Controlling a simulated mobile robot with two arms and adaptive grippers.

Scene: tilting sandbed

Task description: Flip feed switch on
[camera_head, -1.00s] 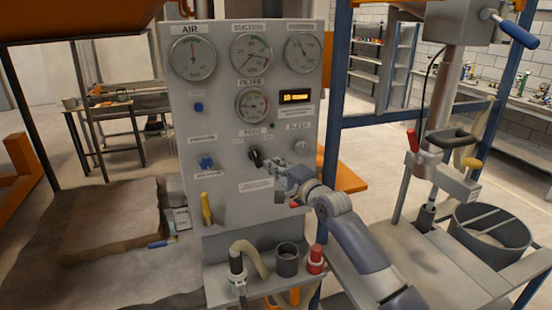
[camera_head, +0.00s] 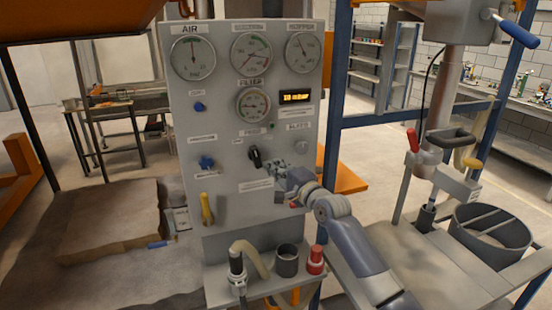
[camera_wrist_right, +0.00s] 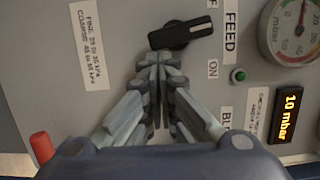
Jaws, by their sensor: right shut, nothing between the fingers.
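The feed switch (camera_head: 255,158) is a black rotary knob low on the grey panel, under the FEED label. In the right wrist view the switch (camera_wrist_right: 180,35) has a pale mark at its end nearer the FEED label, with the ON label (camera_wrist_right: 212,69) to that end's lower side. My right gripper (camera_head: 277,170) is beside the switch on its right in the head view. In the right wrist view its fingers (camera_wrist_right: 160,60) are together and empty, tips just below the knob; whether they touch it is unclear. My left gripper is out of view.
The grey panel (camera_head: 225,120) carries gauges, a lit display (camera_head: 296,97), a green lamp (camera_wrist_right: 238,74), blue knobs (camera_head: 206,162) and a yellow-handled lever (camera_head: 207,208). A red-capped part (camera_head: 316,259) and a dark cup (camera_head: 287,260) stand on the ledge below.

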